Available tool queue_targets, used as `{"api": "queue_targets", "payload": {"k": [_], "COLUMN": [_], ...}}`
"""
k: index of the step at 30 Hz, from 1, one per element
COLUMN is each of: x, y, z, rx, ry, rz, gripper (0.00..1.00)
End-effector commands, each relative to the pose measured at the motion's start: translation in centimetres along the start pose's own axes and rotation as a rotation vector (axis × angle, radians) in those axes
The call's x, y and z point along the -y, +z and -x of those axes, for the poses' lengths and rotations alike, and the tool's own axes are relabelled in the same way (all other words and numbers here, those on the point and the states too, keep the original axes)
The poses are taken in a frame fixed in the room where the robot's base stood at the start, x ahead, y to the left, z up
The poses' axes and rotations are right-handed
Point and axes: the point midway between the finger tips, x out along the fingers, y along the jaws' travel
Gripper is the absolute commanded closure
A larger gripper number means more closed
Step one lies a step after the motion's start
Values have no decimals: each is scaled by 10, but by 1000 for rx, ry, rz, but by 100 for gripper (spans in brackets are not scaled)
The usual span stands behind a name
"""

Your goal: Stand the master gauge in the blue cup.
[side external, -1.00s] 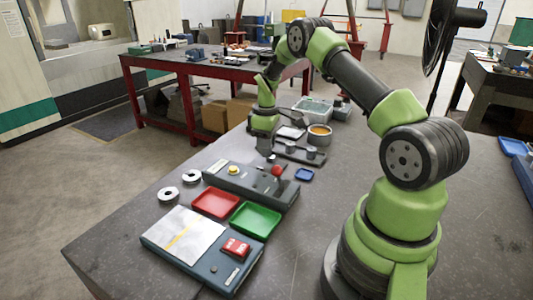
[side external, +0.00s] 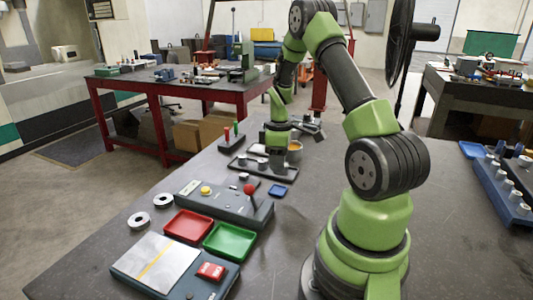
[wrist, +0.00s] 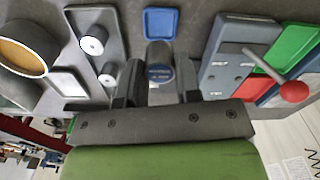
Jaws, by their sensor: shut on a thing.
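My gripper (side external: 276,166) points down near the right end of a dark plate, short of the small blue square cup (side external: 278,191).
The dark plate (wrist: 117,28) bears two silver cylinders. A grey control box (side external: 205,204) with a red ball lever (side external: 249,189) stands close to the cup. Red (side external: 188,226) and green (side external: 228,240) trays lie nearer the camera. A round pot (wrist: 22,50) stands beyond the plate.

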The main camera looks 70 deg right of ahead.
Motion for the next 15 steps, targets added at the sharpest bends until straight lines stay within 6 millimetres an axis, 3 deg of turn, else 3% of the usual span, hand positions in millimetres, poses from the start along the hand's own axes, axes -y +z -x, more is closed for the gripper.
{"api": "queue_targets", "payload": {"k": [15], "x": [0], "y": [0], "z": [-43], "rx": [1], "ry": [-2], "rz": [-1], "gripper": [100]}}
